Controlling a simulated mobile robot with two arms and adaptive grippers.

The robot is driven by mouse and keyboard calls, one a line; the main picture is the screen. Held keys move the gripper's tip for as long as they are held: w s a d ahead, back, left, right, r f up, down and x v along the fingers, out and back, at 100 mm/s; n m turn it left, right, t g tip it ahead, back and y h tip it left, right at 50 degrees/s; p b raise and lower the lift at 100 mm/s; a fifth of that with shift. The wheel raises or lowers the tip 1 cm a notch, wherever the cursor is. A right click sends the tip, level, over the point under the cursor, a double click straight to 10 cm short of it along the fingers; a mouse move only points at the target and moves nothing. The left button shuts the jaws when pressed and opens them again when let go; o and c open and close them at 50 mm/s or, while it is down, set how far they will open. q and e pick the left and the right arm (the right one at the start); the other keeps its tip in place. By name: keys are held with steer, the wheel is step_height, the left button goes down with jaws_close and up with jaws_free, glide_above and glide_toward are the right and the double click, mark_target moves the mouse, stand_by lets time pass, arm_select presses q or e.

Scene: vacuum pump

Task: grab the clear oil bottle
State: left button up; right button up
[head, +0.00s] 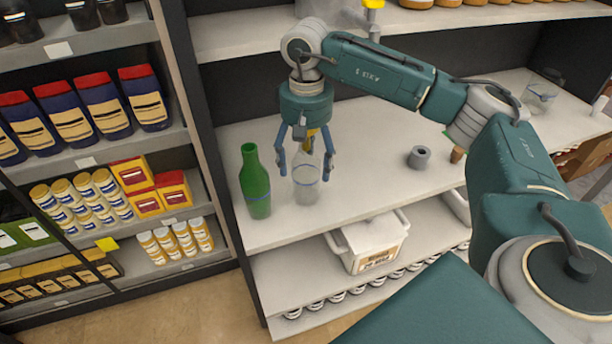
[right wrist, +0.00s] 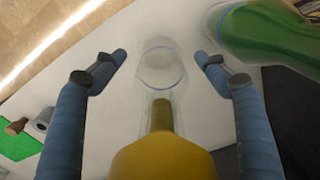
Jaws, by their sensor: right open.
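The clear oil bottle (head: 307,186) stands upright on the white shelf (head: 360,190), with a yellow top. My right gripper (head: 304,174) points down over it, open, with its fingers on either side of the bottle. In the right wrist view the bottle's yellow top (right wrist: 160,155) is close to the camera, and its clear body (right wrist: 158,72) lies between the two open blue fingers (right wrist: 167,62). Gaps show between the fingers and the bottle there. My left gripper is not in view.
A green bottle (head: 255,183) stands just left of the clear bottle; it also shows in the wrist view (right wrist: 275,32). A grey ring-shaped piece (head: 419,158) and a small brown item (head: 457,155) stand to the right. A white bin (head: 372,243) sits on the shelf below.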

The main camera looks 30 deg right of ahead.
steer(key=c, duration=0.8)
jaws_close()
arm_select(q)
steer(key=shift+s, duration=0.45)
arm_select(e)
steer(key=shift+r, duration=0.1)
